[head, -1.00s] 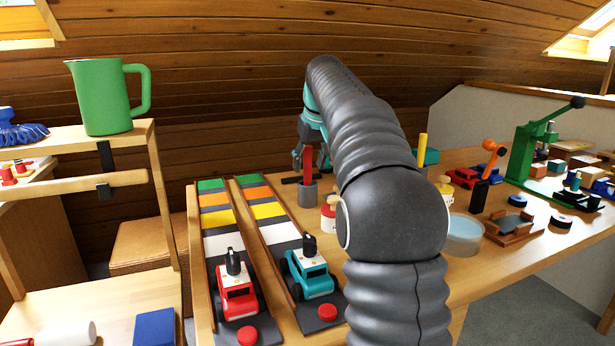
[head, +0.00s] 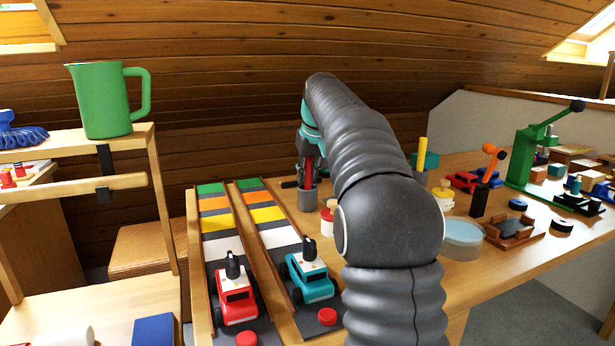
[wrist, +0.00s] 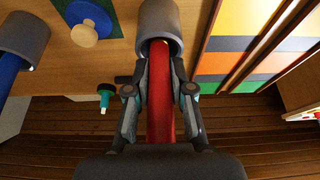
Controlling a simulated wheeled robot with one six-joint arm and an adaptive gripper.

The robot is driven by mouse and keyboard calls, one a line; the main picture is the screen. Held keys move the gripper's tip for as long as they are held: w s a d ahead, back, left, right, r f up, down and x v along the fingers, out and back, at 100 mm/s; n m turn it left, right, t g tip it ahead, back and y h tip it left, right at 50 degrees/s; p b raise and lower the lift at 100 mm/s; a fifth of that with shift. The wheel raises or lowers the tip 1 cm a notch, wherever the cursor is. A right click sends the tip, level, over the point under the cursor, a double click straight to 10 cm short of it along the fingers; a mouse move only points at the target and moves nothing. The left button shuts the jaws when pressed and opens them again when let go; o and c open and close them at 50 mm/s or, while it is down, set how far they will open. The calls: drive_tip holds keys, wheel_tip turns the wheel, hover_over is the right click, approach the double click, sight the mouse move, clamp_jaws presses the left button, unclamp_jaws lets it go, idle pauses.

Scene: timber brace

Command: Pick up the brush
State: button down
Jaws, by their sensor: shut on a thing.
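The red brush (wrist: 160,115) stands upright with its lower end inside a grey cup (wrist: 159,18). I see only its red handle; the end in the cup is hidden. My gripper (wrist: 159,72) is shut on the handle just above the cup's rim. In the head view the handle (head: 309,170) shows between the fingers above the same cup (head: 307,198), partly covered by my gripper.
A blue-handled thing (wrist: 8,72) stands in another grey cup (wrist: 22,35). Two striped tracks with a red toy car (head: 235,297) and a teal toy car (head: 308,277) lie to the left. A yellow stick (head: 422,155) and a shallow clear dish (head: 462,238) are to the right.

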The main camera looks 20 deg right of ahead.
wheel_tip(320, 180, up, 9)
drive_tip(key=shift+w+r+p, duration=0.1)
drive_tip(key=shift+p, duration=1)
drive_tip(key=shift+r, duration=0.35)
